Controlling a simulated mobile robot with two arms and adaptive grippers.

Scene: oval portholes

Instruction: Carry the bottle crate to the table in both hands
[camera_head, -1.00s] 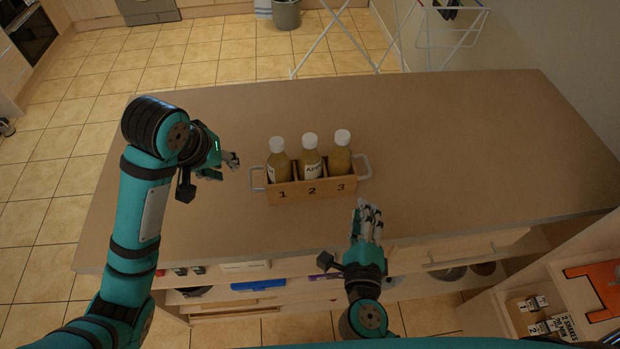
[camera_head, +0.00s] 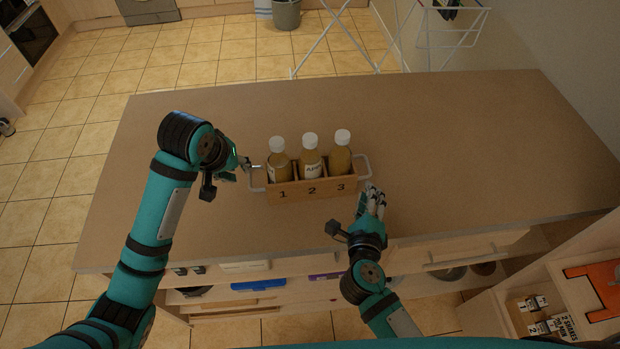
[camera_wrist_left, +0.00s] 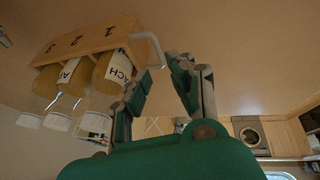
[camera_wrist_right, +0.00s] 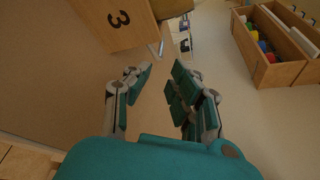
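The wooden bottle crate (camera_head: 312,188), marked 1, 2, 3, stands upright on the brown counter (camera_head: 460,150) with a pale handle at each end. It holds three amber bottles with white caps, the left one (camera_head: 279,165), the middle one (camera_head: 310,163) and the right one (camera_head: 340,160). My left gripper (camera_head: 249,166) is open at the left handle (camera_wrist_left: 150,45), which lies just ahead of its fingertips in the left wrist view. My right gripper (camera_head: 374,192) is open just below and in front of the right handle (camera_head: 364,167); the crate's face 3 (camera_wrist_right: 115,22) shows in the right wrist view.
The counter around the crate is clear. Shelves (camera_head: 260,285) with stored items lie below its front edge. A wooden unit (camera_head: 545,310) stands at lower right. A white drying rack (camera_head: 440,45) and grey bin (camera_head: 286,14) stand beyond on the tiled floor.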

